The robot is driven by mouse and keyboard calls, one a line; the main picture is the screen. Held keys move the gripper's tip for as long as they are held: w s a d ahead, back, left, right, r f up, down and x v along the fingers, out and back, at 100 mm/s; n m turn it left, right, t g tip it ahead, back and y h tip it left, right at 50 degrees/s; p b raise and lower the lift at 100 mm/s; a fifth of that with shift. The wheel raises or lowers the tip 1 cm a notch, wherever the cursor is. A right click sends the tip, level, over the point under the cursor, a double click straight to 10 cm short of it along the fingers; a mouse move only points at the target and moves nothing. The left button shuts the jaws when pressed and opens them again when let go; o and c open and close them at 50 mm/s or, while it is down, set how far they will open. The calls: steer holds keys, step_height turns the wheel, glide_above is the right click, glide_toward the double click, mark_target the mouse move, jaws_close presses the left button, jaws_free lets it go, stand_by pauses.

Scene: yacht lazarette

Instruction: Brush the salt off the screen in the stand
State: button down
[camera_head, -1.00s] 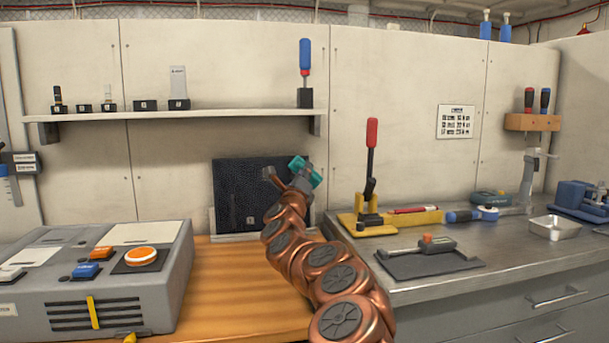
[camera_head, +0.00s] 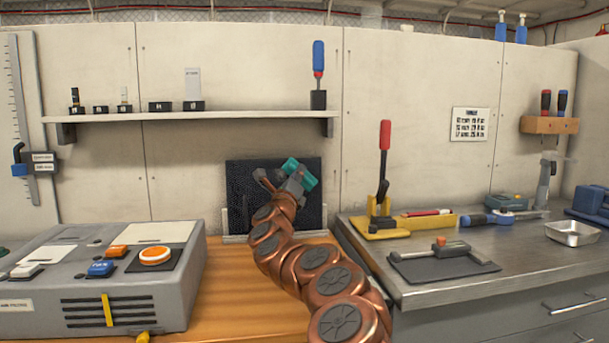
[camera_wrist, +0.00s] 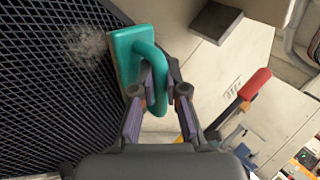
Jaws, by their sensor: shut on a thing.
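The screen (camera_head: 240,190) is a dark mesh panel standing upright in a pale stand (camera_head: 234,239) against the back wall. In the wrist view the mesh screen (camera_wrist: 45,90) fills the left side, with a whitish salt patch (camera_wrist: 86,46) near its top. My gripper (camera_head: 280,182) is shut on the looped handle of a teal brush (camera_head: 307,178), in front of the screen's right half. In the wrist view the brush (camera_wrist: 124,55) is just right of the salt, its flat side toward the mesh. Its bristles are hidden, and I cannot tell whether it touches.
A grey control box (camera_head: 100,285) stands left on the wooden bench (camera_head: 235,280). A shelf (camera_head: 180,117) with small items runs above the screen. To the right, a metal counter (camera_head: 380,275) holds a red-handled lever (camera_head: 385,145) and tools.

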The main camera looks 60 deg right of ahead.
steer(key=w+a, duration=0.2)
steer(key=w, duration=0.1)
steer(key=w+a, duration=0.3)
steer(key=shift+w, duration=0.1)
stand_by(1.0)
steer(key=s+a+b, duration=0.3)
steer(key=a, duration=0.1)
steer(key=shift+s+a+r, duration=0.35)
steer(key=shift+r, duration=0.05)
steer(key=shift+s+a, duration=0.1)
stand_by(0.5)
steer(key=shift+s+a+r+b, duration=0.2)
steer(key=shift+s+a+b, duration=0.35)
steer(key=shift+s+a, duration=0.4)
steer(key=shift+w+a, duration=0.1)
